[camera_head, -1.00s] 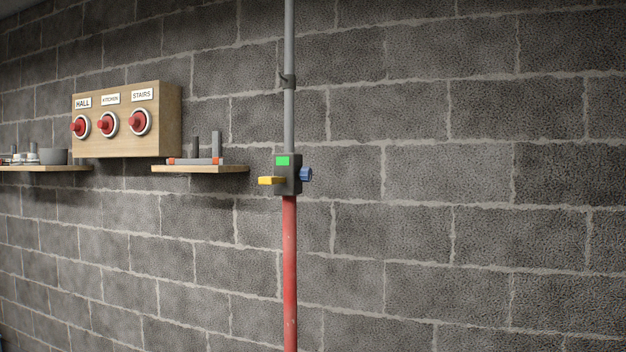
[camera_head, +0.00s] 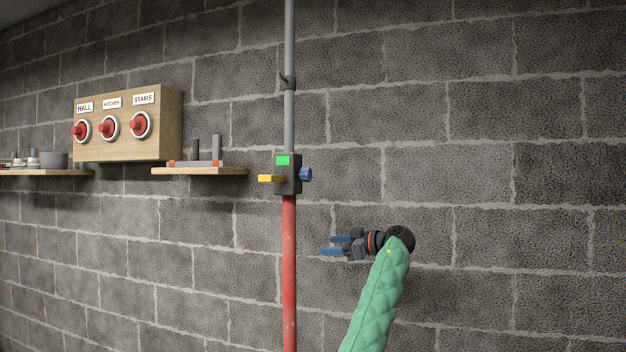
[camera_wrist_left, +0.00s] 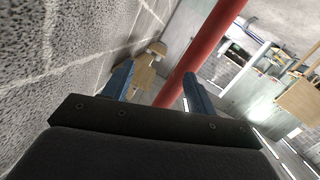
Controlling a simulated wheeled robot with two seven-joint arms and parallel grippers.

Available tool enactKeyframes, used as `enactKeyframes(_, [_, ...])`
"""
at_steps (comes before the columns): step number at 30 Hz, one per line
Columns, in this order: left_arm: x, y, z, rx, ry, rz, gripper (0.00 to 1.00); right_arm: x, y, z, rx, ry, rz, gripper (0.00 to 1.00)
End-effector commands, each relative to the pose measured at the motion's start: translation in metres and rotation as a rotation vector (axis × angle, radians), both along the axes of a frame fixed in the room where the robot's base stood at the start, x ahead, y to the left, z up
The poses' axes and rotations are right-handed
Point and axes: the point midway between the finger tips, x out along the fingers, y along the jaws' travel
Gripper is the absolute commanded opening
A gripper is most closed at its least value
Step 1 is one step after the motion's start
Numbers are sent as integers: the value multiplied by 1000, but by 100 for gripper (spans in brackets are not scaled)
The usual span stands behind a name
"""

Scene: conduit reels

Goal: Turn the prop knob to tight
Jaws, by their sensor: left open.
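The prop is a post with a red lower tube (camera_head: 289,270) and a grey upper tube (camera_head: 289,40). A dark collar (camera_head: 294,187) joins them, with a green patch (camera_head: 282,160) on its front. A blue knob (camera_head: 306,174) sticks out on the collar's right, and a yellow lever (camera_head: 270,178) on its left. My left gripper (camera_head: 326,245) is open and empty, below and right of the knob, fingers pointing left. In the left wrist view the red tube (camera_wrist_left: 205,45) passes beyond the open fingers (camera_wrist_left: 156,72); the knob is not visible there. My right gripper is not in view.
A wooden box (camera_head: 168,125) with several red knobs labelled HALL, KITCHEN and STAIRS hangs on the block wall at left. A small shelf (camera_head: 200,171) with grey parts sits below it; another shelf (camera_head: 45,172) is further left. The wall right of the post is bare.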

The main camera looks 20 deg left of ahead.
Motion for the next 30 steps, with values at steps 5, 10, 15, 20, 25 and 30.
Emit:
enactKeyframes(5, [-20, -12, 103, 46, -175, 93, 57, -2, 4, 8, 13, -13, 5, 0])
enactKeyframes(10, [-42, -22, 171, 79, -300, 160, 57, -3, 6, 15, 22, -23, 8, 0])
enactKeyframes(15, [-55, -27, 204, 95, -362, 194, 57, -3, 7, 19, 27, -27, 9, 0])
enactKeyframes(20, [-57, -23, 210, 99, -374, 200, 57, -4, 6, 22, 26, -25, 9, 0])
enactKeyframes(25, [-56, -7, 211, 99, -374, 200, 57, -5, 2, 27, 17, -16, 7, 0])
enactKeyframes(30, [-55, 16, 211, 98, -373, 200, 57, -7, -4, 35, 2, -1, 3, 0])
